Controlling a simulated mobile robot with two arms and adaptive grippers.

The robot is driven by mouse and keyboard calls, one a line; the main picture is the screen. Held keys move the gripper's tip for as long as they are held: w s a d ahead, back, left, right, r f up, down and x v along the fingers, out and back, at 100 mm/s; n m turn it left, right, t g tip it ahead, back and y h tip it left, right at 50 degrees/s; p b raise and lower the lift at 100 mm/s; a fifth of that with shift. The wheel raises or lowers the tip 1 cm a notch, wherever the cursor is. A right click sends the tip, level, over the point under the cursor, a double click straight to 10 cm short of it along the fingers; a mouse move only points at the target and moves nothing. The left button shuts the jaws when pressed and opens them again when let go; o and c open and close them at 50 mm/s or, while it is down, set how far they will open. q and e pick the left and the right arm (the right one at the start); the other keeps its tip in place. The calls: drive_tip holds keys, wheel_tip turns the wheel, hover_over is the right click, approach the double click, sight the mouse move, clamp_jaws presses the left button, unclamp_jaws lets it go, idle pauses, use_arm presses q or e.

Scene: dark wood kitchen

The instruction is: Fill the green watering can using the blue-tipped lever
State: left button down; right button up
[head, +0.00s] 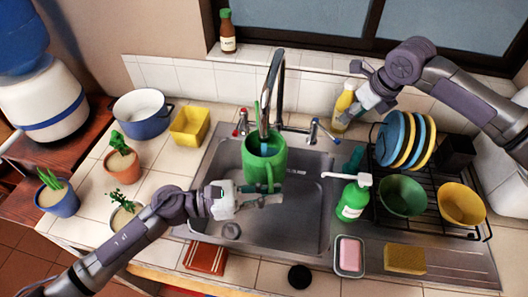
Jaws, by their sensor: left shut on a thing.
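The green watering can (264,166) is upright over the sink, its open top below the spout of the metal faucet (276,75). A blue patch shows inside its opening; I cannot tell for sure whether it is water. My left gripper (268,200) is shut on the can's handle at its lower right. The blue-tipped lever (313,131) stands at the faucet's right, the red-tipped lever (241,122) at its left. My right gripper (350,96) is up and right of the blue-tipped lever, apart from it, in front of a yellow bottle (345,97). Its finger opening is unclear.
A green soap dispenser (352,200) stands right of the sink (300,215), near a pink soap bar (349,253) and yellow sponge (404,259). A dish rack (432,208) holds plates and bowls. Pots, plants and a yellow container (190,127) fill the left counter.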

use_arm(q)
drive_tip(key=shift+r, duration=0.1)
idle(0.5)
drive_tip(key=s+a, duration=0.5)
drive_tip(key=s, duration=0.1)
